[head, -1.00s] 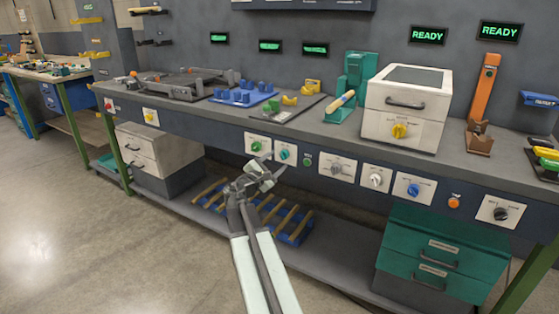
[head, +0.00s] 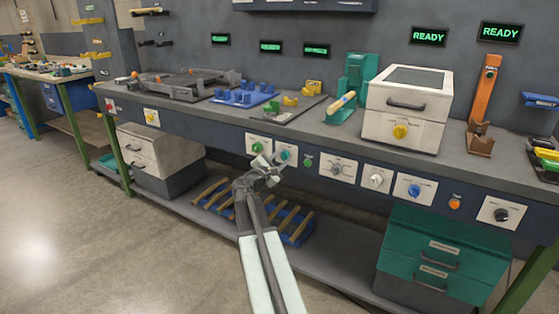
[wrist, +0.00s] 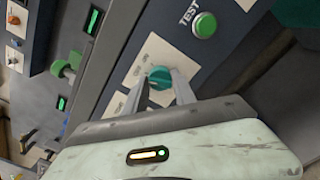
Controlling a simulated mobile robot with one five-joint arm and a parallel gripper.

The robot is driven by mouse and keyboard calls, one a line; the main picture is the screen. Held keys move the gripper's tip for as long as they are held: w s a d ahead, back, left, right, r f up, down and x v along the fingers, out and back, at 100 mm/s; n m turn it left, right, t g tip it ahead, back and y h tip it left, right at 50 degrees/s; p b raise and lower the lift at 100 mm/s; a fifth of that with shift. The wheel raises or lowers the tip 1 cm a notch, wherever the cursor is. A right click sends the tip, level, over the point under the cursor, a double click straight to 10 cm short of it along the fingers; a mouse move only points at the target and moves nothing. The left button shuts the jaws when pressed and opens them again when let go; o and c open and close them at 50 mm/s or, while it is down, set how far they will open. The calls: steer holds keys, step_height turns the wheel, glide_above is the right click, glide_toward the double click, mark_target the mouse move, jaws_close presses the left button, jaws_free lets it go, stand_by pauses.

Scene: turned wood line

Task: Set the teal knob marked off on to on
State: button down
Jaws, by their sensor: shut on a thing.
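The teal knob (head: 285,154) sits on a white plate on the bench's front panel. In the wrist view the teal knob (wrist: 160,77) lies between the tips of my gripper (wrist: 165,82), on a plate (wrist: 140,65) with small lettering. My gripper (head: 279,160) reaches up to the panel in the head view and is shut on the knob. The knob's pointer is partly hidden by the fingers, so I cannot tell its exact setting.
A green TEST button (head: 308,162) is close on the right, also in the wrist view (wrist: 204,25). The bench top overhangs above.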

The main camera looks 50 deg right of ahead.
steer(key=m, duration=0.4)
steer(key=shift+s+d, duration=0.1)
steer(key=shift+d, duration=0.15)
steer(key=shift+m, duration=2.3)
steer(key=c, duration=1)
jaws_free()
steer(key=shift+a, duration=0.15)
steer(key=v, duration=0.7)
steer(key=shift+s+a, duration=0.1)
steer(key=shift+a, duration=0.1)
